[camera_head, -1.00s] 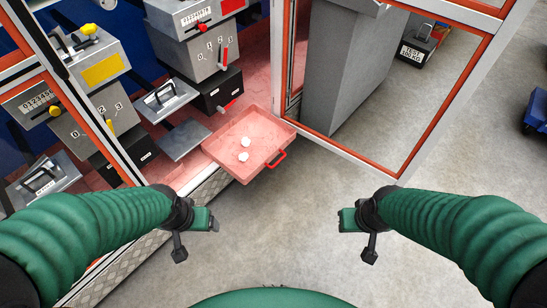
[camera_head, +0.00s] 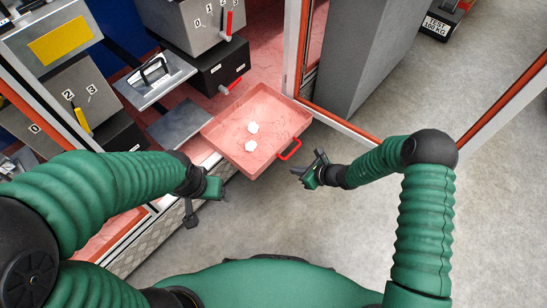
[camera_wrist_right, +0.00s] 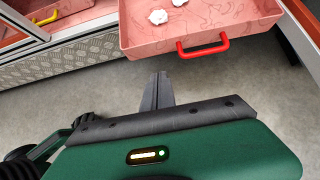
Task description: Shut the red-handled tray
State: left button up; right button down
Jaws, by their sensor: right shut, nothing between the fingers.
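The red-handled tray (camera_head: 208,131) is a shallow pink tray sticking out from the pink ledge, with two white lumps (camera_head: 251,137) in it. Its red handle (camera_head: 290,149) is on its front edge. My right gripper (camera_head: 302,172) is just below and right of the handle, apart from it, shut and empty. In the right wrist view, the shut fingers (camera_wrist_right: 162,78) point up toward the tray (camera_wrist_right: 248,18), with the red handle (camera_wrist_right: 203,48) beyond them. My left gripper (camera_head: 222,188) hangs left of and below the tray, touching nothing; its jaw opening is unclear.
A second pink tray with a yellow handle (camera_wrist_right: 46,19) shows in the right wrist view. Grey boxes with a red lever (camera_head: 229,22) and a yellow lever (camera_head: 82,120) stand behind. A red-and-white frame (camera_head: 345,128) is right of the tray. The floor in front is clear.

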jog(key=b, duration=0.7)
send_near(268, 161)
jog(key=x, duration=0.6)
jog(key=shift+s+d+f, duration=0.15)
jog(key=shift+f, duration=0.15)
jog(key=shift+r, duration=0.15)
jog(key=shift+p, duration=0.3)
